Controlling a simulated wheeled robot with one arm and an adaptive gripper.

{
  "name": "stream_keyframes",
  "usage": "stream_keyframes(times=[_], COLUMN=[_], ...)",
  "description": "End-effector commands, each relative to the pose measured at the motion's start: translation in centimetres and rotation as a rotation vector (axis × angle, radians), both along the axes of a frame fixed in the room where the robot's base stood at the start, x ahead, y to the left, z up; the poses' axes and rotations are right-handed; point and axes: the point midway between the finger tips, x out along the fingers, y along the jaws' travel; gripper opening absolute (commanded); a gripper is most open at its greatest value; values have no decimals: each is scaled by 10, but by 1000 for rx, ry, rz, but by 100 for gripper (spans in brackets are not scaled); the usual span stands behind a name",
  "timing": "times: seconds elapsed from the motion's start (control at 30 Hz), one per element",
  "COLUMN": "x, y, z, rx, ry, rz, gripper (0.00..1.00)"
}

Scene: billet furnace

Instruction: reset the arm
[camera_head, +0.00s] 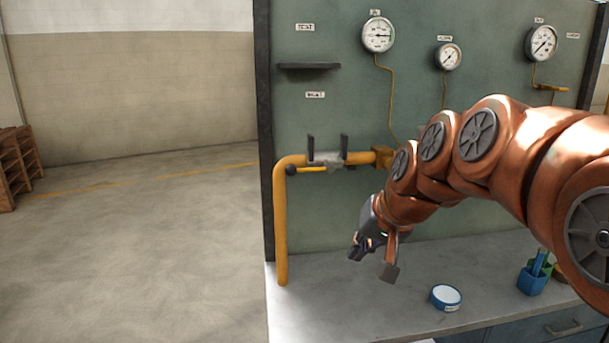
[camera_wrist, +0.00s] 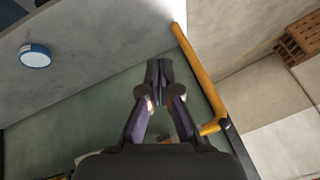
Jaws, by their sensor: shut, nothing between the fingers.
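My copper-coloured arm reaches in from the right in the head view. My gripper (camera_head: 374,262) hangs over the grey worktop in front of the green panel, pointing down and left. In the wrist view the fingers of my gripper (camera_wrist: 159,72) meet at their tips, shut with nothing between them. The gripper is apart from the yellow pipe (camera_head: 281,225) to its left and from the blue-and-white round tin (camera_head: 446,297) to its lower right. The tin also shows in the wrist view (camera_wrist: 35,56).
The worktop (camera_head: 330,315) has bare room left of the tin. A blue cup (camera_head: 531,281) with pens stands at the right. A valve (camera_head: 326,158) sits on the pipe. Gauges (camera_head: 378,34) hang on the panel (camera_head: 345,105). Open floor (camera_head: 130,240) lies left; a wooden pallet stack (camera_head: 17,165) stands at the far left.

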Motion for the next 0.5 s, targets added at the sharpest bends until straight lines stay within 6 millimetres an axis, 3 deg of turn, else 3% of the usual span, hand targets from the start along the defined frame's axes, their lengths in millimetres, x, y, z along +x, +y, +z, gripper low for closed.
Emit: stream_keyframes(times=[0.1,0.3,0.5], x=[-51,-142,-215], y=[-14,-40,-60], z=[-46,-114,-155], rx=[-63,-167,-239], ry=[125,333,490], rz=[18,57,90], gripper=[0,0,0])
